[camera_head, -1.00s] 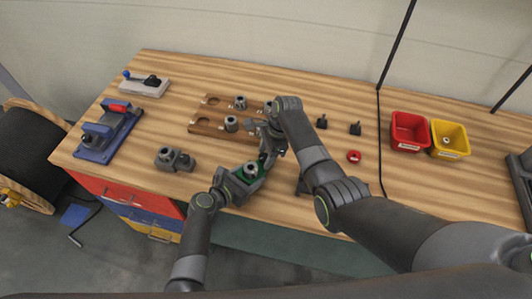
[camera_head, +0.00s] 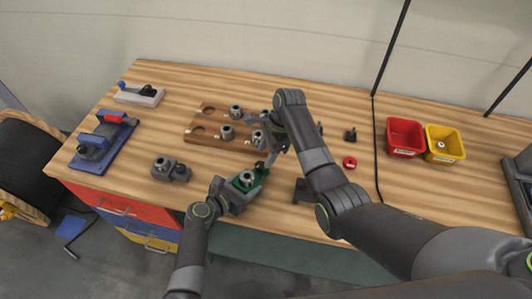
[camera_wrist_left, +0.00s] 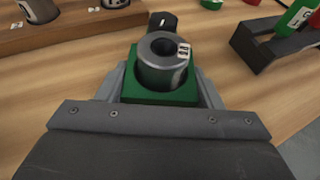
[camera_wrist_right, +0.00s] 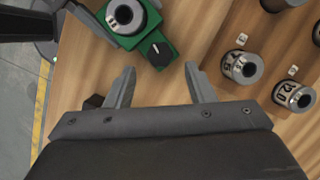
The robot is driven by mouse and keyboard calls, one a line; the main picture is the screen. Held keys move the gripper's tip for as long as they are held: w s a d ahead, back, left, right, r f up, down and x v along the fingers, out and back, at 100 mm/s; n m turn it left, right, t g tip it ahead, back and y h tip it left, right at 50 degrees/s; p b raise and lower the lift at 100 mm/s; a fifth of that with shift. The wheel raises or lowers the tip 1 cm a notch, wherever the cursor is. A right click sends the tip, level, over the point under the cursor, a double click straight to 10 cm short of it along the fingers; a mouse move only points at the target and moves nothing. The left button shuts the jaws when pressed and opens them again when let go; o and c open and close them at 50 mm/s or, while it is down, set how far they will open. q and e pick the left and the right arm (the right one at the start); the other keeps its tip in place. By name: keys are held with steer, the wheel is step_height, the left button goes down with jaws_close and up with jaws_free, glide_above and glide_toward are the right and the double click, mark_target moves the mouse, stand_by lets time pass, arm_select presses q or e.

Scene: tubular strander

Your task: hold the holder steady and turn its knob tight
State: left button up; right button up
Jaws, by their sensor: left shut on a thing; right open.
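The holder is a green block (camera_head: 256,187) with a grey metal collar standing in it, near the table's front edge. Its black knob (camera_wrist_right: 163,52) with a white mark is on one side of the block. My left gripper (camera_wrist_left: 160,88) is shut on the green block, one finger along each side. My right gripper (camera_wrist_right: 160,86) is open and empty; its fingertips point toward the knob with a small gap between. In the head view the right gripper (camera_head: 268,158) is just behind the holder and the knob is hard to make out.
A wooden board (camera_head: 207,122) with several grey collars lies behind. A grey part (camera_head: 171,169) and a blue tool (camera_head: 103,142) are at left. A dark stand (camera_head: 303,192), a red ring (camera_head: 350,162), a red bin (camera_head: 404,137) and a yellow bin (camera_head: 444,144) are at right.

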arm_select(q)
steer(key=o, duration=1.6)
steer(key=shift+c, duration=0.2)
steer(key=v, duration=1.2)
